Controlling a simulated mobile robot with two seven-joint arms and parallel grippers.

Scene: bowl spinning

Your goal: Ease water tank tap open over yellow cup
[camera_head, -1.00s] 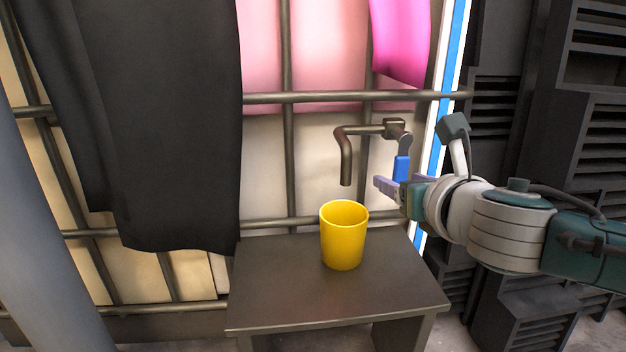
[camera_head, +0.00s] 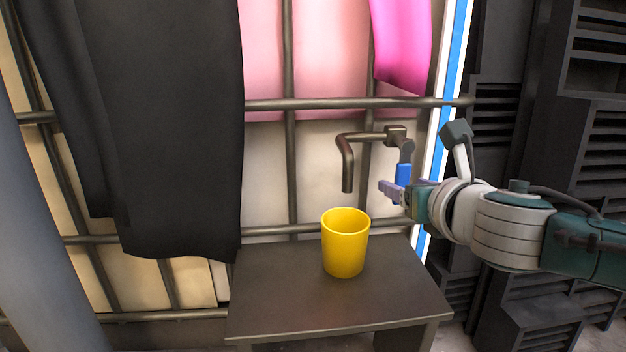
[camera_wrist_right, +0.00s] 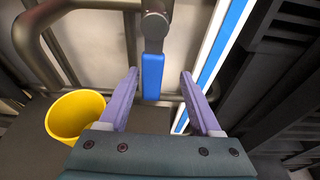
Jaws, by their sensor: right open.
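The yellow cup (camera_head: 345,248) stands upright on a dark table (camera_head: 290,300), below the spout of the water tank tap (camera_head: 347,165). The tap's blue handle (camera_head: 403,176) hangs down at the right end of the tap. My right gripper (camera_head: 392,192) is beside the handle. In the right wrist view my right gripper (camera_wrist_right: 160,100) is open, and the blue handle (camera_wrist_right: 152,76) shows between its purple fingers, apart from both. The cup (camera_wrist_right: 74,116) also shows there at the lower left. My left gripper is not in view.
A metal bar frame (camera_head: 290,104) runs behind the tap. A black cloth (camera_head: 165,130) hangs on the left and a pink cloth (camera_head: 402,45) above. Dark vented panels (camera_head: 500,120) stand on the right. The table top around the cup is clear.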

